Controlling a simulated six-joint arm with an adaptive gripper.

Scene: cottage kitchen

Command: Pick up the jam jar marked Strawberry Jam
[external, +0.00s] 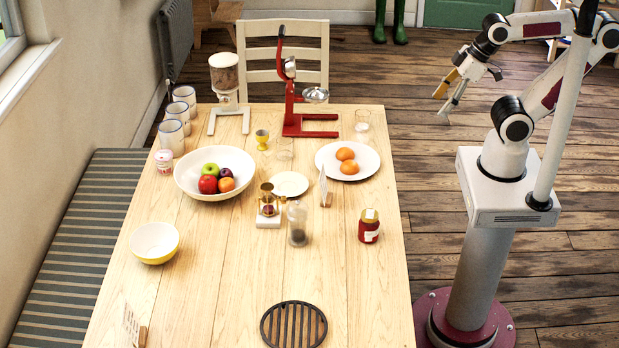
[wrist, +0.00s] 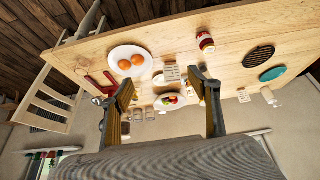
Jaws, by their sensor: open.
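A jar of dark red jam (external: 369,227) with a gold lid stands upright on the right side of the wooden table in the external view. It has a pale label, too small to read. It also shows near the top of the wrist view as a red jar (wrist: 205,42). My gripper (external: 446,99) is raised off the table's far right side, well away from the jar. In the wrist view its two fingers (wrist: 163,88) are spread apart with nothing between them.
A white plate with two oranges (external: 327,169), a card stand (external: 325,190) and a glass grinder (external: 297,225) stand near the jar. A fruit bowl (external: 187,182) and red press (external: 300,125) are further off. A black trivet (external: 272,328) lies at the front. Table around the jar is clear.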

